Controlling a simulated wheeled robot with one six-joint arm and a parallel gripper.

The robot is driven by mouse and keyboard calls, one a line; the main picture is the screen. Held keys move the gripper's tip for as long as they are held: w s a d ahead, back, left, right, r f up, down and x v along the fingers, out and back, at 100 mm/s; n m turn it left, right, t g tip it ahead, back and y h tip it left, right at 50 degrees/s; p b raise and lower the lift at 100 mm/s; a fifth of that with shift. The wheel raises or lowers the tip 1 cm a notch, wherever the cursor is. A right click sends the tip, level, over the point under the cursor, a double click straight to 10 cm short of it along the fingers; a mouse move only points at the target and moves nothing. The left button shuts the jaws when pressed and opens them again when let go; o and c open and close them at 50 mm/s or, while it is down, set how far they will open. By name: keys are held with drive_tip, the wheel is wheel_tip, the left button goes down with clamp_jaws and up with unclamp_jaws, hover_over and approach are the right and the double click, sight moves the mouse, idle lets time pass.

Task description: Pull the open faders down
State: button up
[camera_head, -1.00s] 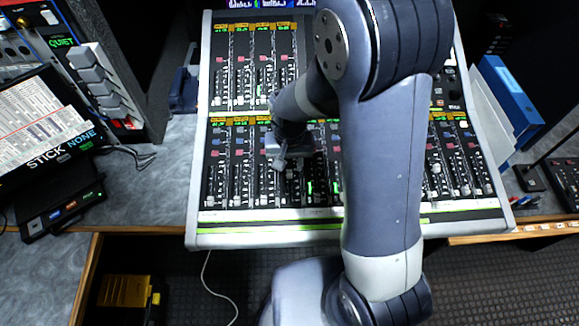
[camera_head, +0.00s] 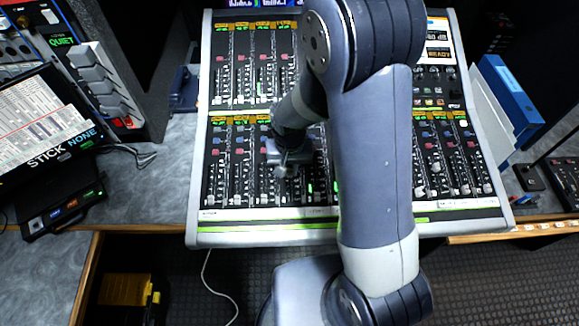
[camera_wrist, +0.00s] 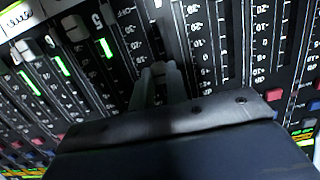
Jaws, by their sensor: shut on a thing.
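The mixing console (camera_head: 265,228) fills the middle of the head view, with rows of faders. My gripper (camera_head: 282,170) is over the lower fader bank, left of my arm link. In the wrist view my gripper (camera_wrist: 158,85) is shut on a light fader cap (camera_wrist: 158,68), mostly hidden between the fingertips. Two neighbouring grey caps (camera_wrist: 75,28) and (camera_wrist: 25,50) sit nearer the top edge of that view, beside green lit strips (camera_wrist: 106,47). In the head view, green strips (camera_head: 310,187) glow right of my gripper. My arm hides several channels.
A blue binder (camera_head: 510,90) and papers are at the right. A yellow case (camera_head: 125,290) is on the floor.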

sight(291, 202)
clamp_jaws()
drive_tip(key=s, duration=0.2)
drive_tip(key=s+b, duration=0.1)
drive_tip(key=s, duration=0.2)
drive_tip(key=s+f+b, duration=0.1)
drive_tip(key=s, duration=0.1)
drive_tip(key=shift+s+a, duration=0.1)
drive_tip(key=shift+s, duration=0.15)
drive_tip(key=shift+f, duration=0.1)
drive_tip(key=o, duration=0.7)
unclamp_jaws()
drive_tip(key=shift+s, duration=0.1)
